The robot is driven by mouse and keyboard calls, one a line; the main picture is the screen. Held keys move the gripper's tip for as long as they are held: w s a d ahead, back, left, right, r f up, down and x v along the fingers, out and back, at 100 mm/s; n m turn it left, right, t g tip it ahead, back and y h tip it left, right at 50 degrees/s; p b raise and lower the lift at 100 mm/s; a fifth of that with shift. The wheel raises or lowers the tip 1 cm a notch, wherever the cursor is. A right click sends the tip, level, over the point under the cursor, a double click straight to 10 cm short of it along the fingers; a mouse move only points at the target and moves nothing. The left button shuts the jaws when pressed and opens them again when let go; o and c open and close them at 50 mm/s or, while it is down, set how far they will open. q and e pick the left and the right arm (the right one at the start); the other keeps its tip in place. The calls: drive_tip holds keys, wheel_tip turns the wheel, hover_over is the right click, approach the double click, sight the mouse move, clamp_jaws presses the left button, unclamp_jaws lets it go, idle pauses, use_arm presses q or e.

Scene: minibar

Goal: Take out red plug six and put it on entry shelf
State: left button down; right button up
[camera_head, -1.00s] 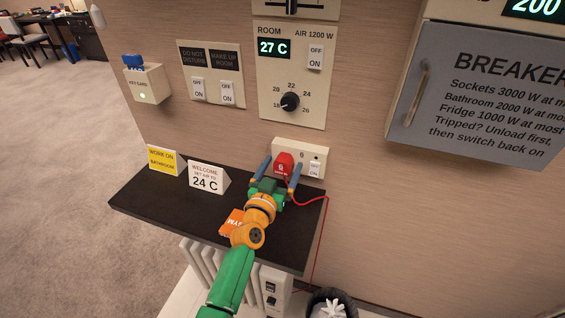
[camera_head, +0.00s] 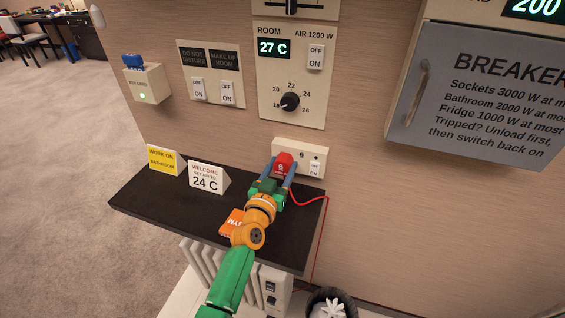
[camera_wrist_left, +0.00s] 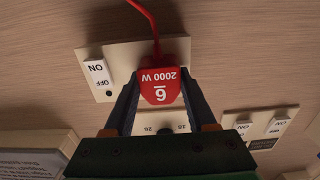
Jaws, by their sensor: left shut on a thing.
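The red plug (camera_head: 284,162), marked 6 and 2000 W, is at the cream socket plate (camera_head: 318,158) on the wall above the dark shelf. My left gripper (camera_head: 281,169) is shut on the plug, one finger on each side. In the left wrist view the plug (camera_wrist_left: 162,84) sits between the fingertips, in front of the plate (camera_wrist_left: 119,58), with its red cord leading away. I cannot tell how far its pins are in the socket. The dark shelf (camera_head: 150,196) is below. Which shelf is the entry shelf is not labelled. My right gripper is not in view.
A yellow sign (camera_head: 163,160), a white welcome card (camera_head: 207,178) and an orange item (camera_head: 231,222) are on the shelf. The red cord (camera_head: 326,225) hangs over its right end. The breaker box (camera_head: 470,95) juts out at right.

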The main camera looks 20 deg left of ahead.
sight(281, 169)
use_arm(q)
drive_tip(key=shift+s, duration=0.1)
drive_tip(key=shift+s, duration=0.15)
drive_tip(key=shift+s+a+p, duration=0.1)
drive_tip(key=shift+s+p, duration=0.4)
drive_tip(key=shift+s, duration=0.15)
drive_tip(key=shift+s+p, duration=0.95)
drive_tip(key=shift+s, duration=1.15)
